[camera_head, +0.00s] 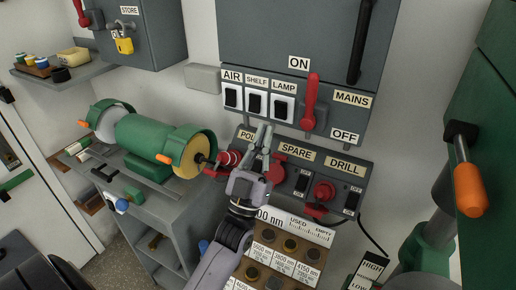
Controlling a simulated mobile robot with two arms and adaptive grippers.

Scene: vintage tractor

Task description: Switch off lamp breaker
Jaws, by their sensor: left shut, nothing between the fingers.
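The lamp breaker (283,108) is a black rocker on a white plate, under the "LAMP" label on the grey wall panel. It is third in a row, right of the "AIR" breaker (233,97) and the "SHELF" breaker (256,102). I cannot tell its rocker's position. My left gripper (264,130) points up, shut and empty, in front of the lower part of the panels. In the picture its fingertips are below and slightly left of the lamp breaker, and I see no contact with it. My right gripper is not in view.
The red mains lever (311,102) stands just right of the lamp breaker, its handle up at "ON". Below is a grey switch box (340,174) with red knobs, partly behind my gripper. A green bench grinder (145,136) is at left, an orange-handled lever (470,188) at right.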

